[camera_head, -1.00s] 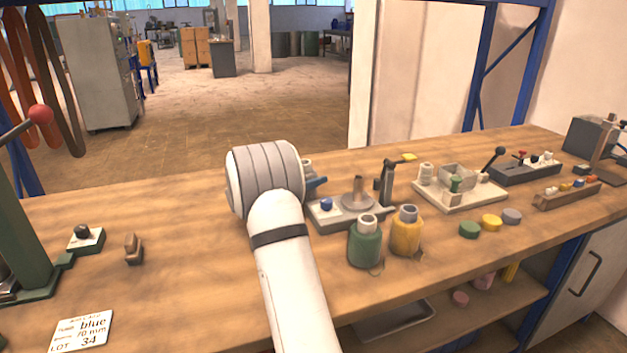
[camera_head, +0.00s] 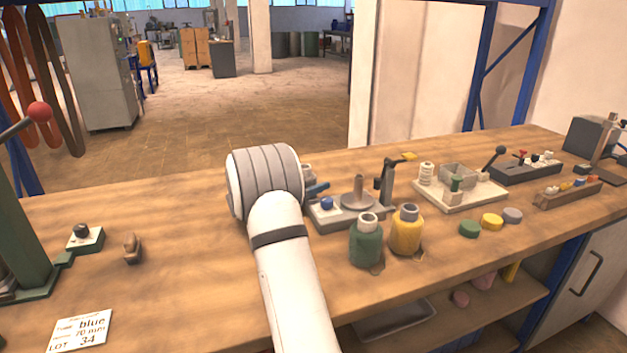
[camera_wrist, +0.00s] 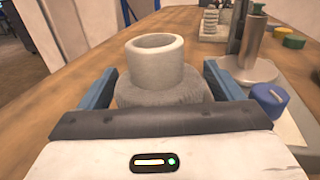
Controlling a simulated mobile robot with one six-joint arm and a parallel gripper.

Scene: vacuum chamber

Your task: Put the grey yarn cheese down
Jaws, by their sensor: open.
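The grey yarn cheese (camera_wrist: 163,91), a pale tube with grey yarn wound around its lower part, is upright between the two blue fingers of my gripper (camera_wrist: 160,74) in the wrist view. The fingers are open, one on each side of it. Its underside is hidden by my gripper, so contact with the bench (camera_head: 190,205) cannot be seen there. In the head view only a small part of the cheese (camera_head: 308,172) shows beyond my wrist, with one blue finger beside it.
A winding stand (camera_head: 350,213) with a spindle and blue knob is close on the right. Green (camera_head: 366,243) and yellow (camera_head: 406,233) yarn cheeses stand in front of it. A pale tray (camera_head: 458,197) is farther right.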

